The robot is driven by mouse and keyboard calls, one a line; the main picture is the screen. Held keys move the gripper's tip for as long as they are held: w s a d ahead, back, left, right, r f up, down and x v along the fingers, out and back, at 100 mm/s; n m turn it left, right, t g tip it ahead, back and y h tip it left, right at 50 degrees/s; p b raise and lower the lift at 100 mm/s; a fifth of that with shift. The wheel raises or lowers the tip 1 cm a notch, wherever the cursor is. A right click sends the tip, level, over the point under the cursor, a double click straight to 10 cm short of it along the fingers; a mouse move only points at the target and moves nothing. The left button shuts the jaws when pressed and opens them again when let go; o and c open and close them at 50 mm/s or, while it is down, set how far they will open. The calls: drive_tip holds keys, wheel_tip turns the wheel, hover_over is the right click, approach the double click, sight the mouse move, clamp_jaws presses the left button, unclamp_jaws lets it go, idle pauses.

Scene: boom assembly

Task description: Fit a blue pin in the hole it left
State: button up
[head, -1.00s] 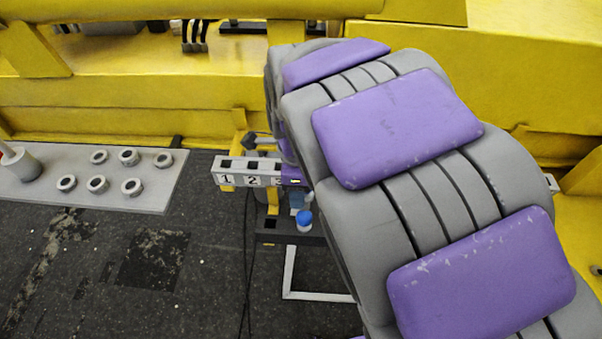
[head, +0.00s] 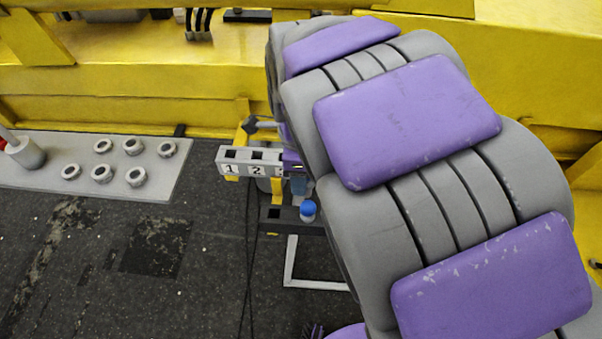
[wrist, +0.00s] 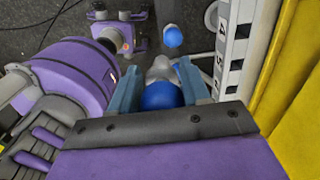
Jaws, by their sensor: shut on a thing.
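A blue pin (wrist: 161,94) with a grey, rounded shaft sits between the two blue-grey fingers of my gripper (wrist: 160,86) in the wrist view. The fingers are shut on it, and its lower shaft is partly hidden. A second blue-topped pin (wrist: 173,37) stands apart, beyond the fingers. In the head view, one blue-topped pin (head: 308,209) shows by a dark bar (head: 282,221). My gripper (head: 299,184) shows there only in part, beside my arm. A pale rail (head: 250,161) with square holes and numbers 1 and 2 lies just left of it. The rail also shows in the wrist view (wrist: 233,48).
A grey plate (head: 110,175) with several metal rings and a cylinder lies at the left. Yellow structure (head: 120,95) runs along the back and right. A pale floor frame (head: 312,284) lies below the bar. Dark floor at the left is open.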

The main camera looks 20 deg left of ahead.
drive_tip(key=shift+d+r+p, duration=0.2)
drive_tip(key=shift+r+p, duration=0.15)
drive_tip(key=shift+r, duration=0.45)
drive_tip(key=shift+d+r+p, duration=0.15)
drive_tip(key=shift+r+p, duration=0.15)
drive_tip(key=shift+r, duration=0.45)
drive_tip(key=shift+a+r+p, duration=0.2)
drive_tip(key=shift+r+p, duration=0.4)
drive_tip(key=shift+r, duration=0.55)
drive_tip(key=w+a+f+n+b, duration=0.2)
drive_tip(key=w+a+f+n, duration=0.1)
drive_tip(key=w+f, duration=0.8)
drive_tip(key=shift+w+a+f, duration=0.25)
drive_tip(key=shift+w+f, duration=0.15)
drive_tip(key=shift+w, duration=1.85)
drive_tip(key=shift+s+d, duration=0.1)
drive_tip(key=shift+f, duration=0.15)
